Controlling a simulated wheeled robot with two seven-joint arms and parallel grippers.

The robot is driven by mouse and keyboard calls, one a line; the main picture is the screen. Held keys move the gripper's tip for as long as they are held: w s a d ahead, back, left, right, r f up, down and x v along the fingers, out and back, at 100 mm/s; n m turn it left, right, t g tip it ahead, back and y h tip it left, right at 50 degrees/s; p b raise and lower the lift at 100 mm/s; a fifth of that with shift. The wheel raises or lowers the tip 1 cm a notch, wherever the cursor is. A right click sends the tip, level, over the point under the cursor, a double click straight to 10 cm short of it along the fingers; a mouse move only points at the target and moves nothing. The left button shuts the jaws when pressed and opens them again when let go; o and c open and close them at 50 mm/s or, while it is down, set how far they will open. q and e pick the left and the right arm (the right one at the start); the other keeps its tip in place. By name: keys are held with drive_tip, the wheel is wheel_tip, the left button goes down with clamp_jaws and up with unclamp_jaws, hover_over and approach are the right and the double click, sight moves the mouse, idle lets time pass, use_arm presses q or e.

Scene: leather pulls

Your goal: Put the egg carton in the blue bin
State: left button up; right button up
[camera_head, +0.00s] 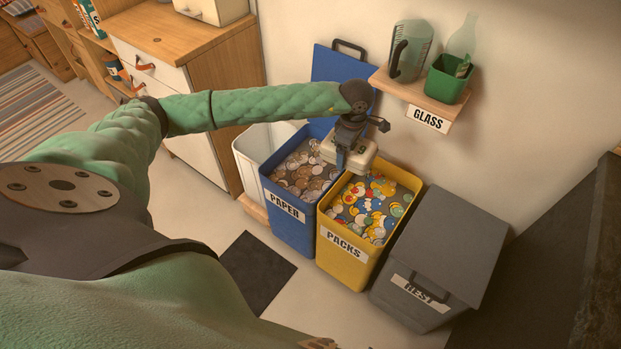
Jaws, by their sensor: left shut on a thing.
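My left gripper (342,152) is shut on a pale egg carton (362,160), which is partly hidden behind it. The carton appears over the back part of the bins, around the border between the blue bin and the yellow one. I cannot tell the exact height of the carton above the rims.
The yellow PACKS bin (337,268) is open and full, right of the blue bin. A grey REST bin (448,250) is closed. A white bin (248,160) stands left. A wall shelf (428,92) holds a glass jug and green box. A drawer cabinet (190,60) stands behind my arm.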

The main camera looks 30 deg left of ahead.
use_arm(q)
drive_tip(key=w+a+f+n+b, duration=0.25)
drive_tip(key=f+n+b, duration=0.25)
drive_tip(key=f+n, duration=0.3)
drive_tip(key=w+a+f+n+b, duration=0.1)
drive_tip(key=a+f+n+b, duration=0.3)
drive_tip(key=f+n, duration=0.3)
drive_tip(key=n, duration=0.2)
hover_over(305, 177)
wheel_tip(305, 177, down, 8)
drive_tip(key=shift+w+r, duration=0.1)
drive_tip(key=shift+r, duration=0.05)
drive_tip(key=shift+d+f, duration=0.1)
drive_tip(key=shift+f, duration=1.9)
use_arm(e)
drive_tip(key=w+a+f+t+y, duration=0.1)
drive_tip(key=a+f+t, duration=0.1)
drive_tip(key=a, duration=0.3)
drive_tip(key=shift+w+a+f+t+y, duration=0.3)
drive_tip(key=shift+a+f+t, duration=0.1)
drive_tip(key=shift+f, duration=0.1)
use_arm(q)
drive_tip(key=shift+f, duration=0.1)
use_arm(e)
drive_tip(key=shift+f, duration=0.1)
use_arm(q)
drive_tip(key=o, duration=0.7)
use_arm(e)
drive_tip(key=shift+d, duration=0.1)
